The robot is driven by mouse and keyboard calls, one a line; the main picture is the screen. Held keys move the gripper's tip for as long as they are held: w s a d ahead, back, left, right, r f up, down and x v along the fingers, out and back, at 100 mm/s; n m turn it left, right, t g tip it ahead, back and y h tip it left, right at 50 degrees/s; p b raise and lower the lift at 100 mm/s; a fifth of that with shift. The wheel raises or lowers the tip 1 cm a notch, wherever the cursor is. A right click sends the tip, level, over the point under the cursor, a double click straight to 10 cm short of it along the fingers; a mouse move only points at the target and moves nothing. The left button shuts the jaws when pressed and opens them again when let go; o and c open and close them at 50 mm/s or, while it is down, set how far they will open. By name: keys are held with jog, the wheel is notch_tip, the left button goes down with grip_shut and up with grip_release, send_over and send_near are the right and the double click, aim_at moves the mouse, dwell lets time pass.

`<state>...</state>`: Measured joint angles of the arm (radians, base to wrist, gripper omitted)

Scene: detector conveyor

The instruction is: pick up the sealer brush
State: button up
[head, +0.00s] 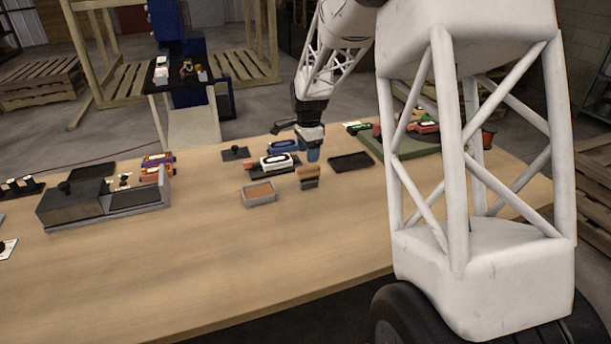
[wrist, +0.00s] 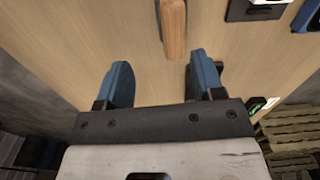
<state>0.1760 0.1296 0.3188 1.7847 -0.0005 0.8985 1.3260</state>
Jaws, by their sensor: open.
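The sealer brush (head: 308,174) stands on the wooden table, with a tan wooden upper part and a darker grey lower part. In the wrist view, its tan wooden handle (wrist: 174,32) shows at the top, ahead of the gap between the fingers. My gripper (head: 313,154) is above the table just behind the brush in the head view. In the wrist view, my gripper (wrist: 160,82) has its two blue fingers wide apart with nothing between them. The brush's lower part is mostly hidden in the wrist view.
A grey tray with brown contents (head: 259,201) sits left of the brush. A white-topped block (head: 276,162) and a blue one (head: 284,146) lie close behind. A black tray (head: 351,162) is to the right. A grey conveyor unit (head: 75,203) stands left. The table front is clear.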

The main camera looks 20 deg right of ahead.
aim_at(308, 166)
jog(key=shift+w+d+f+m, duration=0.2)
jog(key=shift+w+d+f, duration=0.05)
jog(key=shift+w+f, duration=0.2)
jog(key=shift+w+d+f+m, duration=0.2)
jog(key=shift+w+d+f, duration=0.05)
jog(key=shift+w+f, duration=0.2)
jog(key=shift+f, duration=1.3)
jog(key=shift+a+f, duration=0.15)
jog(key=shift+f, duration=2.45)
jog(key=shift+f, duration=0.2)
jog(key=c, duration=0.8)
